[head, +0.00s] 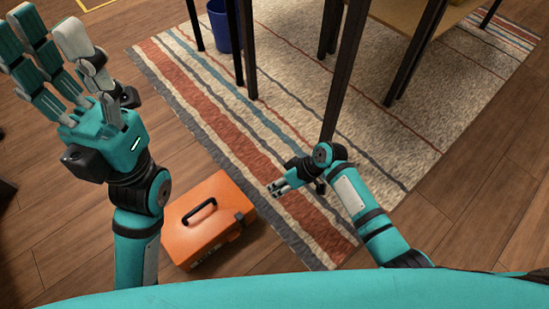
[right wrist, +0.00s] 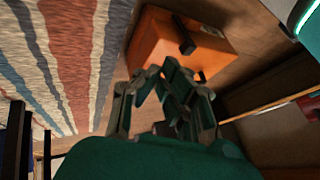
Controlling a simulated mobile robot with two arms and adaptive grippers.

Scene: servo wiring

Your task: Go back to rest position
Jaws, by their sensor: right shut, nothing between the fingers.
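My right gripper (head: 277,188) is at the middle of the head view, low over the striped rug as seen from above. It is shut and holds nothing. In the right wrist view its fingers (right wrist: 165,85) point toward the orange toolbox. My left gripper (head: 58,85) is raised at the upper left of the head view, its fingers spread open and empty, pointing up in the picture.
An orange toolbox (head: 208,219) with a black handle stands on the wooden floor (head: 65,245) between my arms. It also shows in the right wrist view (right wrist: 160,45). A striped rug (head: 285,75), dark table legs (head: 345,75) and a blue bin (head: 219,25) lie ahead.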

